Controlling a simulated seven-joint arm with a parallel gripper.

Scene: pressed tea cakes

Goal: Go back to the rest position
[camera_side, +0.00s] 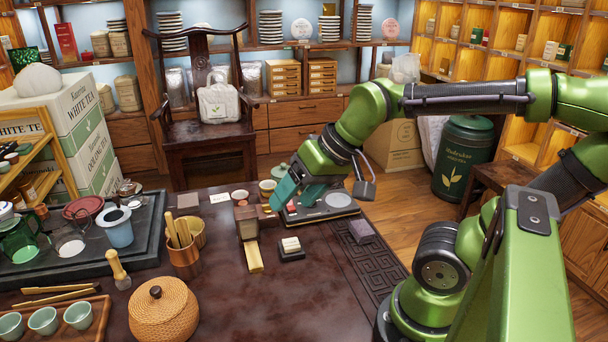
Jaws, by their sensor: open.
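My gripper (284,190) has teal fingers and hangs low over the far part of the dark table (320,290), pointing down and left. It is open, and I see nothing held in it. It is just right of a small brown wooden box (247,222) and beside a flat scale with a round pan (338,200). A yellow block (254,258) lies in front of the box. A small black stand (291,254) with pale pieces on it is nearby. Contact between the fingertips and the things around them cannot be told.
A copper cup of wooden tools (184,258), a woven lidded basket (163,312) and a black tea tray (70,262) fill the left. A chair (205,140) stands behind the table. The table's front middle is clear.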

